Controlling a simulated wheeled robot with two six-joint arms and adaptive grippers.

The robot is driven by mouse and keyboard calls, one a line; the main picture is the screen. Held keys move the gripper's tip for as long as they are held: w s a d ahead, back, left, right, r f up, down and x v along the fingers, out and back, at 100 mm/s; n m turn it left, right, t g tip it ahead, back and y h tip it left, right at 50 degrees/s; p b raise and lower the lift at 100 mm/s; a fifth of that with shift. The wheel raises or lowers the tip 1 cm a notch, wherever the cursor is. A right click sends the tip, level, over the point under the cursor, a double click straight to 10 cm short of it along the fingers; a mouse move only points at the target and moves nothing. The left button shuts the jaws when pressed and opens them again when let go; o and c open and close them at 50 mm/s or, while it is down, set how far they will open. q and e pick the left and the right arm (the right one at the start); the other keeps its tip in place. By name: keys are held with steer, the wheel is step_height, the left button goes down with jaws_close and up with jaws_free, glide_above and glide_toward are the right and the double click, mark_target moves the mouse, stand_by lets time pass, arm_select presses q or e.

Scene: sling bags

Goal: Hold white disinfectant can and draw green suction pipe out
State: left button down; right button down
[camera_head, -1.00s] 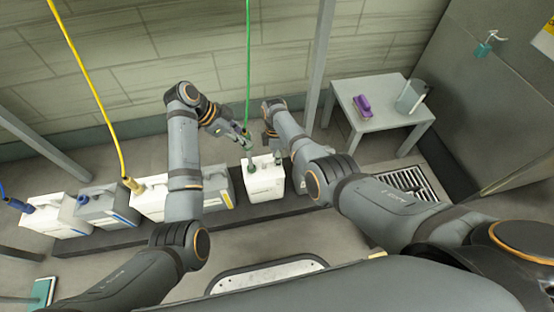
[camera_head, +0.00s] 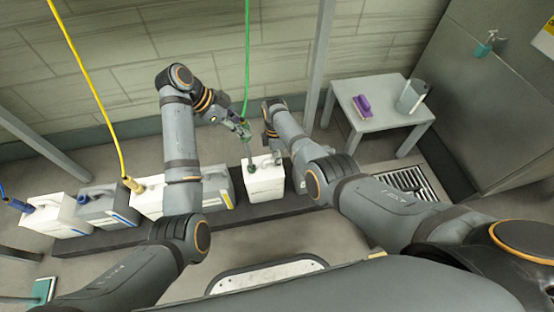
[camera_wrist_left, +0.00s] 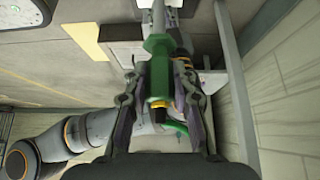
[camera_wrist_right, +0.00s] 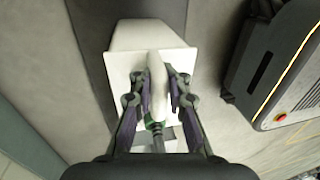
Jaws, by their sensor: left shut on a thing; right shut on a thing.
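The white disinfectant can (camera_head: 265,182) stands upright on the dark low platform. My right gripper (camera_wrist_right: 156,80) is shut on the can's white handle (camera_wrist_right: 155,92), and its arm covers the can's right side in the head view. My left gripper (camera_head: 244,130) is above the can, shut on the green fitting of the suction pipe (camera_wrist_left: 158,60). The pipe's lower tube (camera_head: 251,156) runs down to the can's top. Whether its end is inside the opening cannot be told. The green hose (camera_head: 248,60) rises from the fitting.
More cans stand in a row to the left, including a grey can (camera_head: 107,207) and a white can (camera_head: 66,217), with yellow (camera_head: 92,95) and blue hoses. A metal post (camera_head: 318,70) rises behind my right arm. A small table (camera_head: 400,118) stands at right.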

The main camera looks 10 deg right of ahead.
arm_select(q)
steer(key=shift+r, duration=2.1)
arm_select(e)
steer(key=c, duration=1.2)
jaws_free()
steer(key=shift+r, duration=0.15)
step_height(320, 180, up, 12)
steer(key=w, duration=0.2)
steer(key=shift+w+f, duration=0.2)
